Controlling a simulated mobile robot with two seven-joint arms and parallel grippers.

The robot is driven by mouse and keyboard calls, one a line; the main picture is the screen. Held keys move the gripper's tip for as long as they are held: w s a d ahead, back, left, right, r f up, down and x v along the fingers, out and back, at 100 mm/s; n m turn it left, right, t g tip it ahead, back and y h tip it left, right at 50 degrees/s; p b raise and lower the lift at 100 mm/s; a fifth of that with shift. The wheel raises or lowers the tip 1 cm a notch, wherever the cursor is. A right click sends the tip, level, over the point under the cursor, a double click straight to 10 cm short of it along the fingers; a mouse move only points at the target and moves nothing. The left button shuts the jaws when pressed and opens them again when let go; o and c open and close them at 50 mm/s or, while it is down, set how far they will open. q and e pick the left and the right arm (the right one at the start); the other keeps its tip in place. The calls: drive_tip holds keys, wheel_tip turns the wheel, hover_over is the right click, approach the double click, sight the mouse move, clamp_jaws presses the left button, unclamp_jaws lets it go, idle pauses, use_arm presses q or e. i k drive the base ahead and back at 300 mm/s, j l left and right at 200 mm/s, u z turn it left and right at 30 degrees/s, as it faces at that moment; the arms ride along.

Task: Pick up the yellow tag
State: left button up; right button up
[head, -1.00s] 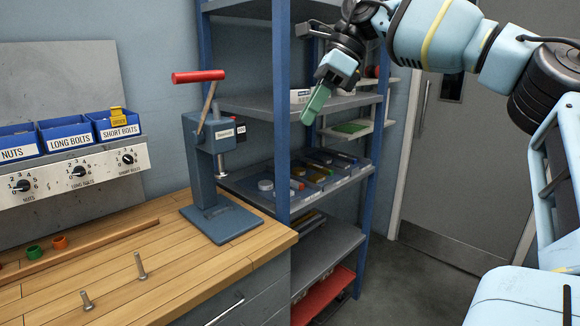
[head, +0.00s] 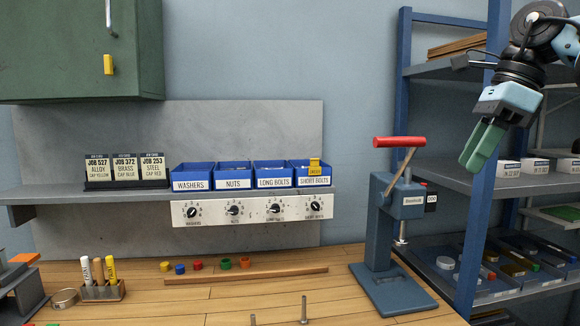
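A small yellow tag (head: 314,167) with dark lettering is at the front of the blue SHORT BOLTS bin (head: 314,181), rising above its label. Another small yellow piece (head: 108,65) hangs on the front of the green cabinet at the upper left, below its handle. My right gripper (head: 470,165) has green fingers pointing down and left, in front of the blue shelf rack. Its fingers look close together with nothing between them. It is well to the right of the tag and touches nothing that I can see. My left gripper is out of view.
A blue press (head: 383,235) with a red handle stands on the wooden bench (head: 215,300), between the bins and my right gripper. The bins sit on a grey ledge (head: 225,193) above a dial panel. Marker pens, coloured caps and upright bolts stand on the bench.

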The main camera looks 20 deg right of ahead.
sight(314, 169)
drive_tip(key=i+l+u, duration=0.1)
drive_tip(key=l+u, duration=0.65)
drive_tip(key=i+l+u, duration=0.1)
drive_tip(key=l, duration=0.25)
drive_tip(key=i+l+u, duration=0.1)
drive_tip(key=i+l, duration=0.35)
drive_tip(key=l, duration=0.3)
drive_tip(key=u, duration=0.05)
